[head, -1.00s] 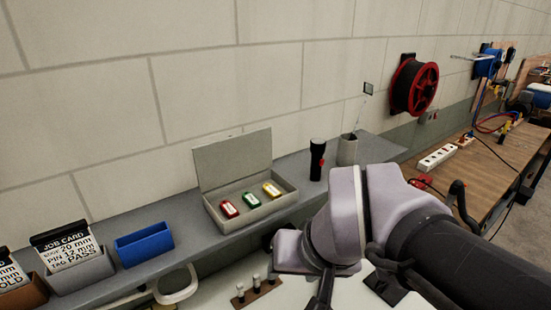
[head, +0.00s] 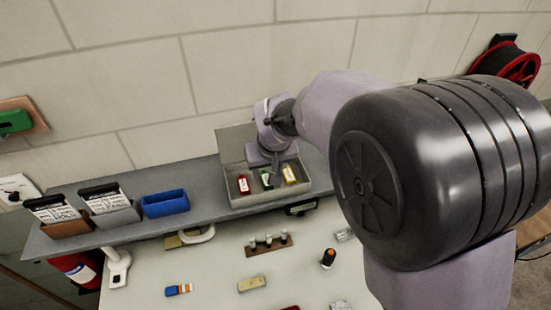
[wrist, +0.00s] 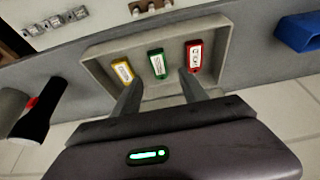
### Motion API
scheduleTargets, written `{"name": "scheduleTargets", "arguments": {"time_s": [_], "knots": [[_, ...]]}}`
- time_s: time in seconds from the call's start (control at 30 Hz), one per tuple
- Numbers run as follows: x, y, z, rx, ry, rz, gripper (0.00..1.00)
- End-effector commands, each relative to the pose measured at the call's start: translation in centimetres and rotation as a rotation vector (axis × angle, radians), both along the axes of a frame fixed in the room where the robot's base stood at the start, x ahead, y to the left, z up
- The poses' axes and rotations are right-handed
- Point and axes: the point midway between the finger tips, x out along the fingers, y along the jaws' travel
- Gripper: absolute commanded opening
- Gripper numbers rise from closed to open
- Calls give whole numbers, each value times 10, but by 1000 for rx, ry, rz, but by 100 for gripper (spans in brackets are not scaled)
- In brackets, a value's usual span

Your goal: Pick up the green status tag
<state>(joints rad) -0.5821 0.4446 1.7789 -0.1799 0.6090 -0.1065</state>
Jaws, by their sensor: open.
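The green status tag (head: 266,179) lies in an open grey box (head: 252,203) on the shelf, between a red tag (head: 244,184) and a yellow tag (head: 289,174). In the wrist view the green tag (wrist: 157,63) lies between the yellow tag (wrist: 122,71) on its left and the red tag (wrist: 193,55) on its right. My gripper (wrist: 160,82) is open and empty over the box, its two fingers apart on either side of the green tag in the picture. In the head view my gripper (head: 273,173) partly covers the green tag. I cannot tell how high the fingertips are above it.
The box lid stands open against the wall. A blue bin (head: 166,203) and two card holders stand on the shelf (head: 190,178) to the left. Small parts lie on the white bench (head: 215,270) below.

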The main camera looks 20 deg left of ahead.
Motion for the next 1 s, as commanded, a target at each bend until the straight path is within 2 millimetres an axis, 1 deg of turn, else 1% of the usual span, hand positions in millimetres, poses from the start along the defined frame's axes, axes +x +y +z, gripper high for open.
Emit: {"name": "scheduleTargets", "arguments": {"time_s": [0.1, 0.2, 0.3, 0.47, 0.5, 0.57, 0.6, 0.73, 0.77, 1.0], "knots": [[8, 5, -22, -2, 4, -1, 51], [14, 9, -38, -1, 2, 0, 51], [16, 11, -44, -1, 1, 0, 51], [17, 11, -44, 0, 0, -1, 51], [16, 11, -44, 0, 0, -1, 47], [16, 10, -44, 0, 0, -1, 35], [16, 10, -44, 0, 0, -1, 27], [16, 10, -44, 0, 0, -1, 2], [16, 10, -44, 0, 0, -1, 0], [16, 10, -43, 0, 0, -1, 0]]}}
